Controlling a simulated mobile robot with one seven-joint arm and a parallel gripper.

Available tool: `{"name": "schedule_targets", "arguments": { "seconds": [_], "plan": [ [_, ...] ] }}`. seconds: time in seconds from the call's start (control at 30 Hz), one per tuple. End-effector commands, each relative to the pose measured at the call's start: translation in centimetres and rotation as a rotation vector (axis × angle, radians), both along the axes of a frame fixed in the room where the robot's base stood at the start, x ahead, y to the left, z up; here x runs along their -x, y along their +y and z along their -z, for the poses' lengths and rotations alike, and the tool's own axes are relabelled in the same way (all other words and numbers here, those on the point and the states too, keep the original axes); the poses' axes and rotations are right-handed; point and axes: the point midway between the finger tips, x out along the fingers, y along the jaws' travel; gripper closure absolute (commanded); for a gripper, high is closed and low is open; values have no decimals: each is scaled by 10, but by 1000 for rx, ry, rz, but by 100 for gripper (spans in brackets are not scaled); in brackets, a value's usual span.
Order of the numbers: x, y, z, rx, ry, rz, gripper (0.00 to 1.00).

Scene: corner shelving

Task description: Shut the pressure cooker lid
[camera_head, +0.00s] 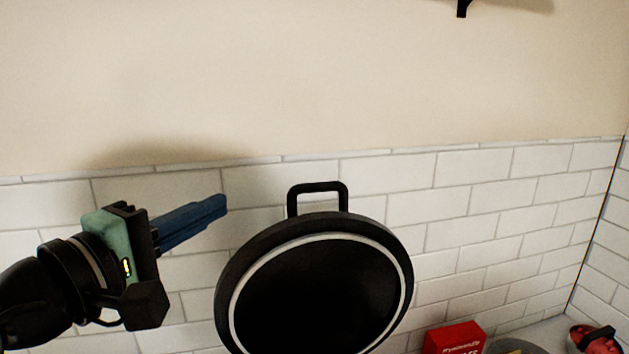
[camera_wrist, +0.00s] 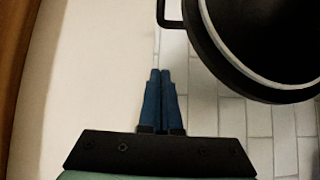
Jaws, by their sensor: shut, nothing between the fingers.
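The pressure cooker lid (camera_head: 318,290) stands raised, its round dark underside with a pale sealing ring facing me. A black loop handle (camera_head: 318,186) sticks up from its top edge. The cooker's body is out of view below. My gripper (camera_head: 222,205) is to the left of the lid, near the height of the handle, with its blue fingers shut and empty, pointing right. In the wrist view, the lid (camera_wrist: 262,88) is at the upper right, and my gripper's fingertips (camera_wrist: 160,72) are apart from it.
White wall tiles (camera_head: 480,215) stand behind the lid, with a plain beige wall above. A red box (camera_head: 455,338), a grey round thing (camera_head: 514,346) and a red and black item (camera_head: 597,338) are at the lower right. A black bracket (camera_head: 462,8) is at the top. Space above the lid is clear.

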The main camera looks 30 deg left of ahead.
Motion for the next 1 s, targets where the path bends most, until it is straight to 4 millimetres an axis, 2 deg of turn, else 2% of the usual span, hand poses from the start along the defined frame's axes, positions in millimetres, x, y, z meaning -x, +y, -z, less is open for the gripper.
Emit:
{"name": "schedule_targets", "arguments": {
  "seconds": [0.1, 0.23, 0.67, 1.0],
  "plan": [
    [5, 6, 2, 48, 7, 6, 100],
    [-9, 6, 1, 52, 7, 10, 100],
    [-93, 15, 2, 49, 9, 8, 100],
    [-85, -19, 3, 45, 8, 6, 100]
  ]
}}
